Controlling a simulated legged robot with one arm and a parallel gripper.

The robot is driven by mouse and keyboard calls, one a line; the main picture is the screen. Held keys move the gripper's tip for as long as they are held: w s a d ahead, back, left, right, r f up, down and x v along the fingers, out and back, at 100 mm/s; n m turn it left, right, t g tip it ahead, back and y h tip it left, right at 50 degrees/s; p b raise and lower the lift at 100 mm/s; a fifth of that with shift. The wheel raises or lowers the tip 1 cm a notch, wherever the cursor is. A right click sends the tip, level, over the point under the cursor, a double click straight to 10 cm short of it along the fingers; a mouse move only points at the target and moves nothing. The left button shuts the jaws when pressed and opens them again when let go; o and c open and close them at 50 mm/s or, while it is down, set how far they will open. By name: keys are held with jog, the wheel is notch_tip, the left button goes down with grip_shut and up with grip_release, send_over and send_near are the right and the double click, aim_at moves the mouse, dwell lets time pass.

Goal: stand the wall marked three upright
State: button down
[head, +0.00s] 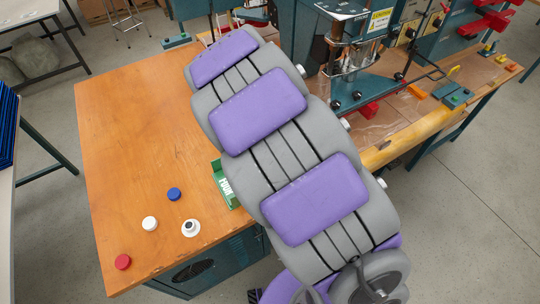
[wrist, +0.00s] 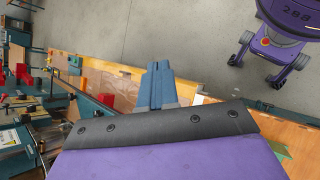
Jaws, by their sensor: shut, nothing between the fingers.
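I cannot make out the wall marked three in either view; my arm hides the middle of the wooden table in the head view. A green piece with white lettering (head: 225,185), seemingly reading "FOUR", stands at the table's right edge, partly behind my arm. In the wrist view my gripper (wrist: 158,84) shows as two blue-grey fingers together, shut with nothing between them. They point up the picture, over the wooden bench edge. My gripper cannot be made out in the head view.
On the wooden table (head: 130,130) are a blue cap (head: 174,194), a white cap (head: 149,223), a red cap (head: 123,262) and a white round piece with a dark centre (head: 190,228). The table's left part is clear. A teal machine (head: 355,60) stands at the upper right.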

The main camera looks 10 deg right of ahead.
jog(key=w+a+f+n+t+h, duration=0.4)
jog(key=w+a+f+n, duration=0.5)
jog(key=w+f, duration=0.4)
jog(key=w+a+f+n+t, duration=0.35)
jog(key=a+f+n, duration=0.25)
jog(key=a+f, duration=0.75)
jog(key=shift+t, duration=0.25)
jog(key=b+x, duration=0.1)
jog(key=x, duration=0.5)
jog(key=b+x, duration=0.1)
jog(key=x, duration=0.2)
jog(key=shift+s+d+f+b, duration=0.1)
jog(key=shift+s+f+b, duration=0.05)
jog(key=shift+s+b, duration=0.2)
jog(key=d, duration=0.2)
jog(key=w, duration=0.1)
jog(key=shift+d+r, duration=0.35)
jog(key=shift+d, duration=0.05)
jog(key=shift+w+d+b, duration=0.1)
jog(key=shift+d+b, duration=0.2)
jog(key=shift+d, duration=0.35)
jog(key=shift+a+r, duration=0.15)
jog(key=shift+a, duration=0.05)
